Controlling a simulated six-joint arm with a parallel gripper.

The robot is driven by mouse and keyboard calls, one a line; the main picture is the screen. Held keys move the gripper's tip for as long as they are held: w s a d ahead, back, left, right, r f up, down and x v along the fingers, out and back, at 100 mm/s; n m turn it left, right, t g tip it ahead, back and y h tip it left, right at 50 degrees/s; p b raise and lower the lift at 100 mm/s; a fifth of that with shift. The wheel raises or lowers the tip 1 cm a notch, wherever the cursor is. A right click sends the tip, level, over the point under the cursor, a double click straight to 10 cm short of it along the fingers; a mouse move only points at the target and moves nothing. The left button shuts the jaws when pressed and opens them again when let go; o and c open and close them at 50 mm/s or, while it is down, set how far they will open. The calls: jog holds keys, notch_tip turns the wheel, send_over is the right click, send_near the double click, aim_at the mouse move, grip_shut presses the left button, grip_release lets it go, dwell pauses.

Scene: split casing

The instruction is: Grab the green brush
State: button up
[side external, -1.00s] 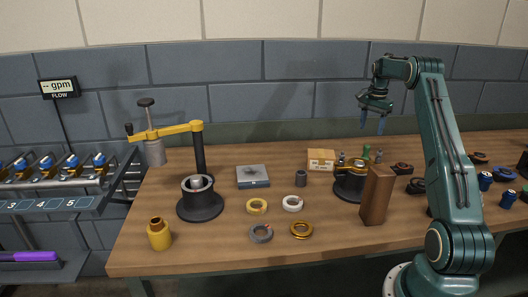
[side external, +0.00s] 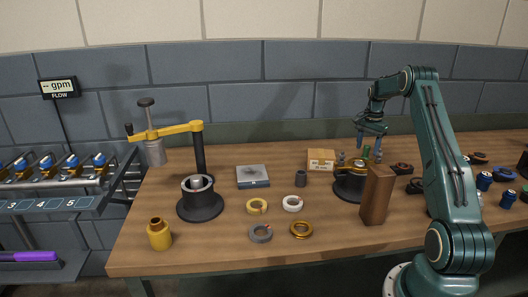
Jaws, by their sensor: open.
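A small upright green object (side external: 366,152), which looks like the green brush, stands at the back right of the bench behind the black round fixture. Its lower part is hidden, and it is too small to make out bristles. My gripper (side external: 369,147) is open and points down, with one blue finger to each side of the green object's top in the picture. I cannot tell whether the fingers are level with it in depth or touch it.
A tall brown block (side external: 376,196) stands in front, beside the black fixture (side external: 348,186). A cardboard box (side external: 321,160) is to the left. Small dark parts (side external: 402,168) lie to the right. Several rings lie mid-bench, and a yellow-armed press (side external: 199,160) stands left.

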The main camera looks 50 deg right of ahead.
aim_at(366, 155)
jog(key=shift+f, duration=2.4)
jog(key=c, duration=1.1)
jog(key=shift+r, duration=0.2)
notch_tip(366, 155, up, 20)
jog(key=shift+f, duration=0.15)
